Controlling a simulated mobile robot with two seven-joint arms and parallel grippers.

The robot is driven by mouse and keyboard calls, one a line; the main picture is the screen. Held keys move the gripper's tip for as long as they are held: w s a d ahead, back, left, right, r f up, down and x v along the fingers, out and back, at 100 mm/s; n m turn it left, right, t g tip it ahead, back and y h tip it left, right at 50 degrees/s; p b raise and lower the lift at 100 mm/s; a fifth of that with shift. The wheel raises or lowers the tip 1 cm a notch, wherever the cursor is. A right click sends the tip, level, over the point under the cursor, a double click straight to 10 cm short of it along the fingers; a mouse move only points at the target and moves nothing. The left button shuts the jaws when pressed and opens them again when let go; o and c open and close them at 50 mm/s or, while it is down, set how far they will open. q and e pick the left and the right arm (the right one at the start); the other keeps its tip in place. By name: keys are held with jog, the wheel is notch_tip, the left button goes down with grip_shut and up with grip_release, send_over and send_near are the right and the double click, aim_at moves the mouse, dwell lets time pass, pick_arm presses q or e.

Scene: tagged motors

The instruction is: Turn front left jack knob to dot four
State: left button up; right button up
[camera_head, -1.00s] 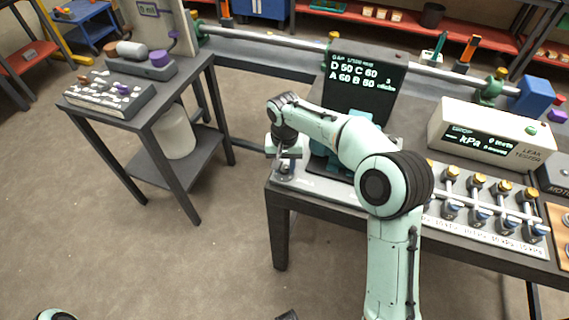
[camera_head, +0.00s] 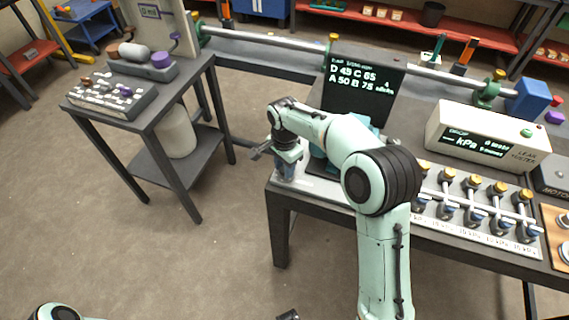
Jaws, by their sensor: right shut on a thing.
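My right gripper (camera_head: 287,163) points down at the front left corner of the bench. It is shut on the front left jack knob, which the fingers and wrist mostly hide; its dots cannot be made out. A teal motor (camera_head: 321,152) sits just behind my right forearm, largely covered by it. A dark screen (camera_head: 362,90) behind it shows white lines that seem to read D 45, C 65, A 50, B 75. A small dark part at the bottom edge may be my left gripper (camera_head: 288,315); its jaws do not show.
A leak tester (camera_head: 486,132) and a row of gold-topped valves (camera_head: 472,184) stand on the bench to the right. A small side table (camera_head: 137,120) with a control box stands at the left. Open floor lies between it and the bench.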

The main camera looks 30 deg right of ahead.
jog(key=m+p, duration=0.1)
jog(key=m, duration=0.2)
jog(key=shift+r+m, duration=0.1)
jog(key=shift+m, duration=0.2)
jog(key=m+p, duration=0.1)
jog(key=m, duration=0.2)
jog(key=shift+w+m, duration=0.1)
jog(key=shift+m, duration=0.2)
jog(key=m+p, duration=0.1)
jog(key=m, duration=0.2)
jog(key=shift+m, duration=0.3)
pick_arm(q)
jog(key=w+r+p, duration=0.2)
jog(key=w+r, duration=0.1)
jog(key=r, duration=0.3)
pick_arm(e)
jog(key=shift+m, duration=1.8)
jog(key=o, duration=1)
jog(key=shift+o, duration=0.2)
